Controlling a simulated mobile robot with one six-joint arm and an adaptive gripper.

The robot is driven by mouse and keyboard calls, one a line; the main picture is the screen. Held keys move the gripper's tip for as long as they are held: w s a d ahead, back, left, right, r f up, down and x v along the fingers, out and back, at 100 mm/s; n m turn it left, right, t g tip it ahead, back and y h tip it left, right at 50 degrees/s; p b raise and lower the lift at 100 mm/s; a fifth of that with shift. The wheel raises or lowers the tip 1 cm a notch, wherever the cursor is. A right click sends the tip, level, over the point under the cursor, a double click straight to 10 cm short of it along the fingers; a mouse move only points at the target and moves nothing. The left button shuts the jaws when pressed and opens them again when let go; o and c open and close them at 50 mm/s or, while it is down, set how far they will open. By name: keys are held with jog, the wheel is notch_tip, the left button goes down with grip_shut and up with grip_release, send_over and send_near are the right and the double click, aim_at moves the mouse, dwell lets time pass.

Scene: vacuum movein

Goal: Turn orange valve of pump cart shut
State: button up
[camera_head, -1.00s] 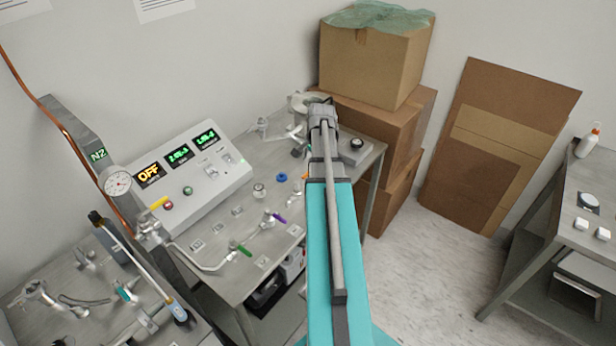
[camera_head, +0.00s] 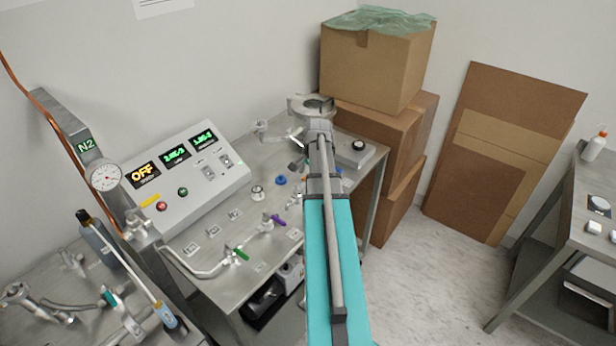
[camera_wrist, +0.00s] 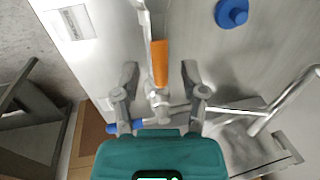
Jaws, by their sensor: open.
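The orange valve handle (camera_wrist: 159,63) is a narrow bar on a metal pipe fitting of the pump cart (camera_head: 222,275). In the wrist view it lies lengthwise between the two fingers of my gripper (camera_wrist: 160,72), with a gap on both sides. My gripper is open and holds nothing. I cannot tell how far above or around the handle the fingers are. In the head view my arm hides the gripper and most of the handle.
The cart top also carries a green-handled valve (camera_head: 240,254), a purple-handled valve (camera_head: 278,221) and a blue knob (camera_wrist: 231,13). A control panel (camera_head: 187,172) stands behind them. Stacked cardboard boxes (camera_head: 375,68) stand beyond my arm. Open floor (camera_head: 420,275) lies to the right.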

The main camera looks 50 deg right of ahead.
dwell(0.3)
grip_shut()
